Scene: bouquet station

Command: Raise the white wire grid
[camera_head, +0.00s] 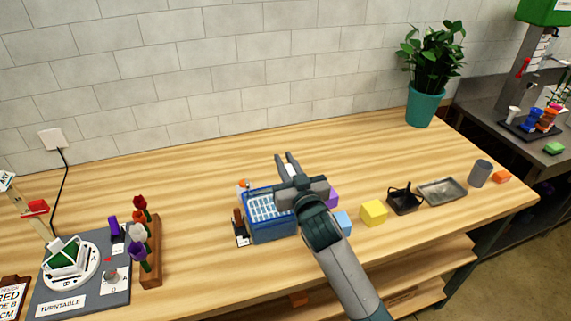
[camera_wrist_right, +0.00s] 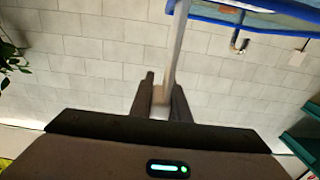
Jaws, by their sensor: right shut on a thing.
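The white wire grid (camera_head: 266,208) lies inside the blue basin (camera_head: 271,232) in the middle of the table. My right gripper (camera_head: 285,160) is over the basin's right side, its fingers pointing toward the wall. In the right wrist view, my right gripper (camera_wrist_right: 161,95) is shut on a grey bar (camera_wrist_right: 176,45) that runs up from between the fingers toward the blue basin's edge (camera_wrist_right: 245,20). I cannot tell where the bar joins the grid. My gripper and forearm hide the basin's right side. My left gripper is not in view.
A purple block (camera_head: 332,197), a light blue block (camera_head: 344,220) and a yellow block (camera_head: 373,212) stand to the right of my wrist. A black basket (camera_head: 404,200) and a metal tray (camera_head: 442,190) are farther right. A wooden flower rack (camera_head: 152,262) and turntable (camera_head: 85,295) are left.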

